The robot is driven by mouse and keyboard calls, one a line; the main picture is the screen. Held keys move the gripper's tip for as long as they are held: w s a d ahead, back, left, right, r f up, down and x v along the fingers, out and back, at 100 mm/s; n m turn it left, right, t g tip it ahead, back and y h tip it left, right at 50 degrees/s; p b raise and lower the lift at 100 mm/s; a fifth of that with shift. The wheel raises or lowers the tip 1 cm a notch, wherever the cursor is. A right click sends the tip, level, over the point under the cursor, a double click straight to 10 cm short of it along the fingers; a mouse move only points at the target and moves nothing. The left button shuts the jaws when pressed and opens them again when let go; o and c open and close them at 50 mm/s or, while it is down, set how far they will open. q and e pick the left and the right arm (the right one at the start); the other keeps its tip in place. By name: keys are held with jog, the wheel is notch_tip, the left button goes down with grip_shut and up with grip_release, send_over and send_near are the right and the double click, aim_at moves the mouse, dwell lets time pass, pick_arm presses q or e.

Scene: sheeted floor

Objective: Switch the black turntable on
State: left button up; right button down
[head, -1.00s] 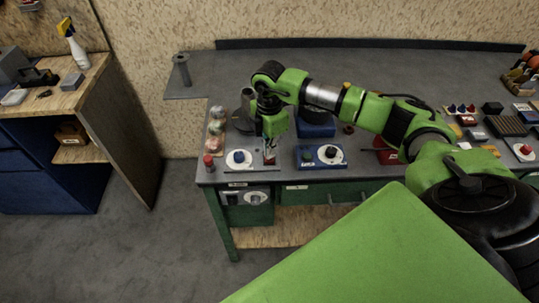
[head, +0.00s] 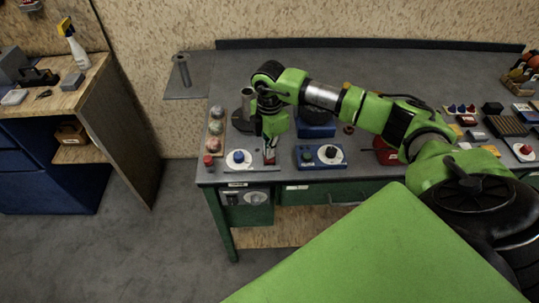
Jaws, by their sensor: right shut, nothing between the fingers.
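My right gripper (head: 269,147) points down over the front left part of the green bench, its fingers together and empty. Just below its tips is a small red piece (head: 269,157), perhaps a switch; I cannot tell whether they touch. A dark round base (head: 241,124) with a grey cylinder stands behind and left of the gripper, partly hidden by it. A blue unit with a dark round top (head: 319,129) stands to the right, partly hidden by my arm. I cannot tell which of these is the black turntable. My left gripper is out of view.
A white disc with a blue knob (head: 239,158) lies left of the gripper. A blue box with knobs (head: 320,156) is on its right. A board with several balls (head: 214,140) and a red knob (head: 208,161) are at the left edge. The back of the bench (head: 400,65) is clear.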

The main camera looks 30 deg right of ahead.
jog(key=shift+f+b, duration=0.8)
jog(key=shift+f, duration=0.35)
dwell(0.5)
jog(key=shift+r, duration=0.1)
jog(key=shift+r+p, duration=2.65)
jog(key=shift+r, duration=0.85)
jog(key=shift+f, duration=0.1)
